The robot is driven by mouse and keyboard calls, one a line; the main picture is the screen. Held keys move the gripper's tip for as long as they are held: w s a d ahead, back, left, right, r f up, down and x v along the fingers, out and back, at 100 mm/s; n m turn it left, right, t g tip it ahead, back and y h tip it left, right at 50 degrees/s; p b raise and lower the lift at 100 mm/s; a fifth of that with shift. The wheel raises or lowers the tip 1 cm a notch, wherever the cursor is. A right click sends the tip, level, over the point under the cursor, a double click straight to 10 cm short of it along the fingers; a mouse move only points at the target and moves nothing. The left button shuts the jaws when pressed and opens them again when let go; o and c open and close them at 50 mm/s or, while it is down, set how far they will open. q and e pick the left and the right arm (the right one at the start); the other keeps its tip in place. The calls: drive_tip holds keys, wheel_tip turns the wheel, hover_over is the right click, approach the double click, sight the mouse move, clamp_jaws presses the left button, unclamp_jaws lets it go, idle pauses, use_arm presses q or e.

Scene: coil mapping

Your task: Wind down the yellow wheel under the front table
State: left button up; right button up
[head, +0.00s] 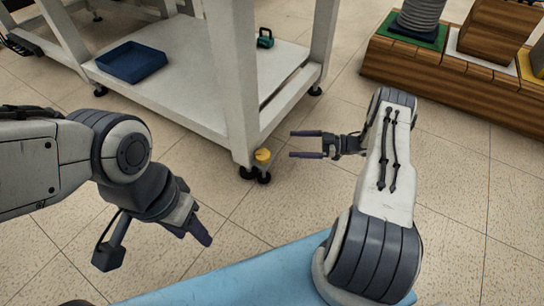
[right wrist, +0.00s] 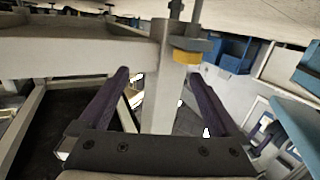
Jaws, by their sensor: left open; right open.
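The yellow wheel (head: 262,155) sits at the foot of the front table's near leg, just above a black caster. In the right wrist view the yellow wheel (right wrist: 187,56) shows near the top, under a grey bracket beside the light leg. My right gripper (head: 291,145) is open and empty, to the right of the wheel, its fingers pointing left towards the leg. In the right wrist view, my right gripper (right wrist: 160,78) has the leg between its fingers in the picture, with no contact visible. My left gripper (head: 203,234) hangs over the floor, open and partly seen edge-on.
The front table (head: 185,90) has a lower shelf bearing a dark blue tray (head: 132,62) and a small green object (head: 265,39). A wooden bench (head: 430,63) with a coil (head: 418,17) stands at the upper right. A light blue surface (head: 230,276) lies at the bottom. Tiled floor is clear between.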

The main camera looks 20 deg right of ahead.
sight(271, 156)
drive_tip(key=s+f+g+y, duration=0.1)
drive_tip(key=s+f+y, duration=0.1)
drive_tip(key=s, duration=0.2)
drive_tip(key=shift+n, duration=0.3)
drive_tip(key=b+x, duration=0.4)
drive_tip(key=x, duration=0.5)
drive_tip(key=shift+s, duration=0.15)
drive_tip(key=shift+w+a+r+b, duration=0.1)
drive_tip(key=shift+a+b, duration=0.1)
drive_tip(key=shift+a, duration=0.1)
drive_tip(key=shift+w+a+b, duration=0.15)
drive_tip(key=shift+a+b, duration=0.05)
drive_tip(key=shift+a, duration=0.15)
